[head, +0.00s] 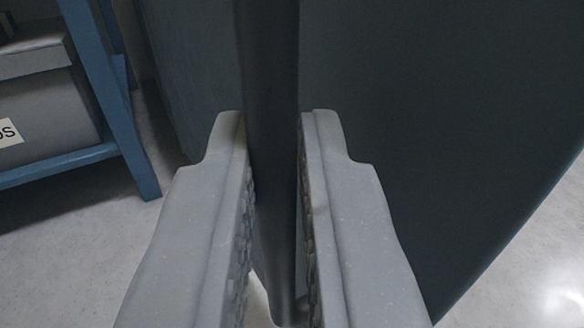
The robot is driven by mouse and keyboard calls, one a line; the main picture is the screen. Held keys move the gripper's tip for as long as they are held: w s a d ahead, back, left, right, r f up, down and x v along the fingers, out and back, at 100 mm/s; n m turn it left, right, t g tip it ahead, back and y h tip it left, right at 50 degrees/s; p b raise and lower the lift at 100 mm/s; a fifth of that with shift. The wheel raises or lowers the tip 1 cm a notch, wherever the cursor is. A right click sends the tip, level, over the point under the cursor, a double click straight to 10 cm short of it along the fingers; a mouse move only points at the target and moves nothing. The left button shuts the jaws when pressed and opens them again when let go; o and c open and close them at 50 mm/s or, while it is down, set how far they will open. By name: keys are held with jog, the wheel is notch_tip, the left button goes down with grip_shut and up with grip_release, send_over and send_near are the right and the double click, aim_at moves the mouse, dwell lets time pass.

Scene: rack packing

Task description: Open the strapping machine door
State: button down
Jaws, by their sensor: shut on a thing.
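The strapping machine door (430,110) is a large dark grey panel that fills the right and middle of the view. A dark, round, upright handle bar (271,80) runs down in front of it and ends low in the view. My gripper (273,140) has one light grey finger on each side of the bar and is shut on it. The bar hides part of the door behind it. Whether the door stands ajar cannot be told from this view.
A blue metal rack (118,100) stands at the left with a grey box (50,115) on its shelf, bearing a partly cut-off label. Pale floor (85,240) shows clear at lower left and at lower right past the door's slanting edge.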

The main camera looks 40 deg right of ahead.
jog(key=c, duration=1.5)
grip_release()
jog(key=shift+a, duration=0.1)
jog(key=b+v, duration=0.1)
jog(key=v, duration=1.2)
jog(key=shift+s+a+b, duration=0.3)
jog(key=shift+b, duration=0.1)
